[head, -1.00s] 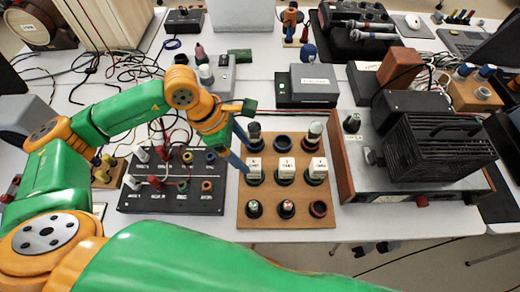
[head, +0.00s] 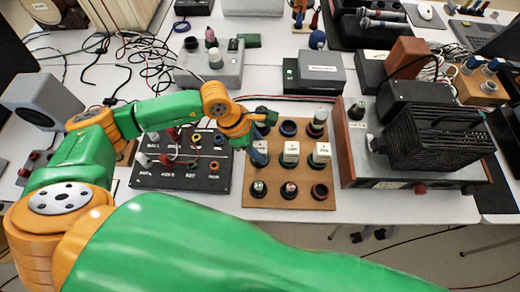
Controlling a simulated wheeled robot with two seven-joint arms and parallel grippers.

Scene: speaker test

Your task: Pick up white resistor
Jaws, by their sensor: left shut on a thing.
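The wooden board (head: 306,195) bears a row of white resistors on dark round sockets. The middle white resistor (head: 291,149) and the right white resistor (head: 320,152) stand upright in plain view. My right gripper is not in view.
A black terminal panel (head: 185,180) with cables lies left of the board. A ribbed black device (head: 440,135) on a wood-sided unit stands close on the right.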

